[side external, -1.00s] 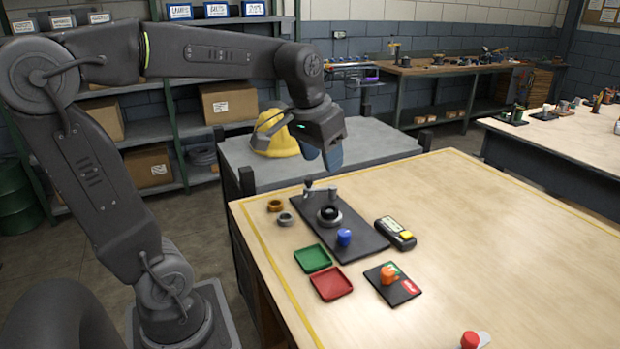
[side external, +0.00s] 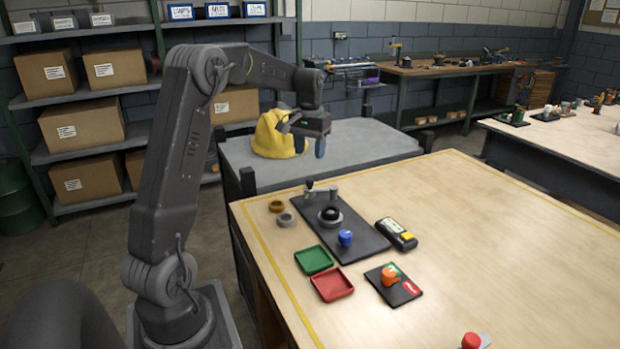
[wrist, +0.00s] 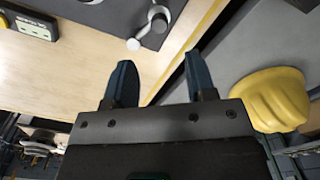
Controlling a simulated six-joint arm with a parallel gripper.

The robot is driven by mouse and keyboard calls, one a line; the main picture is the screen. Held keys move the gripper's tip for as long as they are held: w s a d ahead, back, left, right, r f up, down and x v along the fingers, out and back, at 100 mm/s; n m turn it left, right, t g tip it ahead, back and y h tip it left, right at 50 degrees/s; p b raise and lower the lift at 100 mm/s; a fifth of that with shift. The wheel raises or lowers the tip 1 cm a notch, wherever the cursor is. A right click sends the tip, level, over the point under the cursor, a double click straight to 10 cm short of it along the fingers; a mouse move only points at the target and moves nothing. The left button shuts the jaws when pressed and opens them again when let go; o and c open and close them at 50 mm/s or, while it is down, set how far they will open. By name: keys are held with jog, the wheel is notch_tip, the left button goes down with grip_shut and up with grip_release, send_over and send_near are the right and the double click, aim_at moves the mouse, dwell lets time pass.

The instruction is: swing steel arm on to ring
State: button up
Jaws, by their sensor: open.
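The steel arm (side external: 321,190) sits at the far end of a dark plate (side external: 362,240), with a small upright knob at its left end. It lies behind a grey ring (side external: 329,221) with a black dome in its middle, and appears clear of it. My gripper (side external: 307,147) is open and empty, up over the grey side bench beyond the table, well away from the steel arm. In the wrist view its two fingers (wrist: 162,80) are spread with nothing between them. Part of the steel arm (wrist: 146,30) shows there beyond the fingertips; the ring is mostly cut off.
A blue knob (side external: 345,237) stands on the plate. Loose brown (side external: 276,206) and grey (side external: 285,219) rings lie left of it. Green (side external: 313,260) and red (side external: 332,284) trays lie in front. A yellow-buttoned device (side external: 397,234) is right. A yellow hard hat (side external: 275,135) is beside my gripper.

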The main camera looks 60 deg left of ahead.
aim_at(310, 179)
notch_tip(310, 179, down, 9)
jog(key=shift+r, duration=0.1)
jog(key=shift+c, duration=0.4)
grip_shut()
dwell(0.4)
